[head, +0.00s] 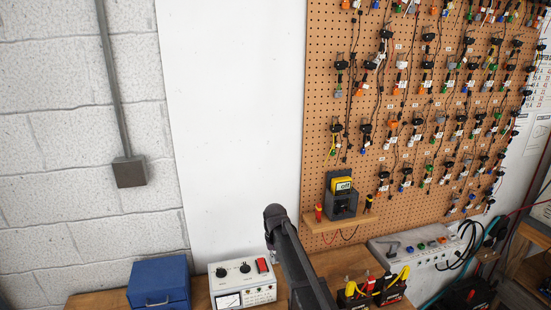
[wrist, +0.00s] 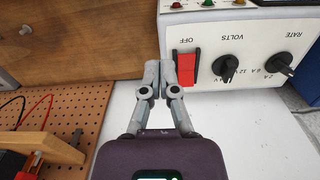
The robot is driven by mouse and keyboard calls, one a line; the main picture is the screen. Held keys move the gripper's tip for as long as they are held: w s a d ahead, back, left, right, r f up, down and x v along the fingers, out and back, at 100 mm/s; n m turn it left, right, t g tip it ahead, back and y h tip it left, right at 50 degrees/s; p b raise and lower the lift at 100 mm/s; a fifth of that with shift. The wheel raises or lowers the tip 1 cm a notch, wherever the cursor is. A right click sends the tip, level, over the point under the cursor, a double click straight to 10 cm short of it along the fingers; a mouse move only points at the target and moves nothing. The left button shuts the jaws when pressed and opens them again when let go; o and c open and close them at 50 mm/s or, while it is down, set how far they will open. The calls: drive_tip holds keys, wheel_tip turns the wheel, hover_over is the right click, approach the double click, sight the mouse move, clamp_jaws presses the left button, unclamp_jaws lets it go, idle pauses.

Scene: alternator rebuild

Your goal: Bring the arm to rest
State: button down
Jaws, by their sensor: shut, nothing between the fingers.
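My gripper (wrist: 158,78) shows in the wrist view with its two grey fingers together and nothing between them. Its tips are beside the red switch (wrist: 186,66) of the white charger box (wrist: 222,45) in that picture; I cannot tell how far apart they are in depth. In the head view a dark link of my arm rises at bottom centre, just right of the charger box (head: 243,285). My gripper cannot be made out there.
A blue box (head: 158,283) stands left of the charger. A wooden shelf (head: 340,222) holds a yellow meter (head: 343,184) on the pegboard (head: 325,75). Black batteries (head: 391,292) with clamps stand right of my arm. A power strip (head: 415,246) lies further right. The white wall panel (head: 235,120) is bare.

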drive_tip(key=shift+m, duration=0.7)
drive_tip(key=s+d+f+b, duration=0.1)
drive_tip(key=s+d, duration=0.2)
drive_tip(key=s, duration=0.1)
drive_tip(key=s+d+f+b, duration=0.1)
drive_tip(key=s+d, duration=0.2)
drive_tip(key=d, duration=0.1)
drive_tip(key=s+d+f+b, duration=0.1)
drive_tip(key=s+d, duration=0.3)
drive_tip(key=shift+s+f, duration=0.35)
drive_tip(key=shift+f, duration=0.05)
drive_tip(key=s+d+f+m+b, duration=0.1)
drive_tip(key=s+d+f+b, duration=0.1)
drive_tip(key=s+d, duration=0.5)
drive_tip(key=s+b, duration=0.1)
drive_tip(key=s, duration=0.2)
drive_tip(key=shift+s+f, duration=0.35)
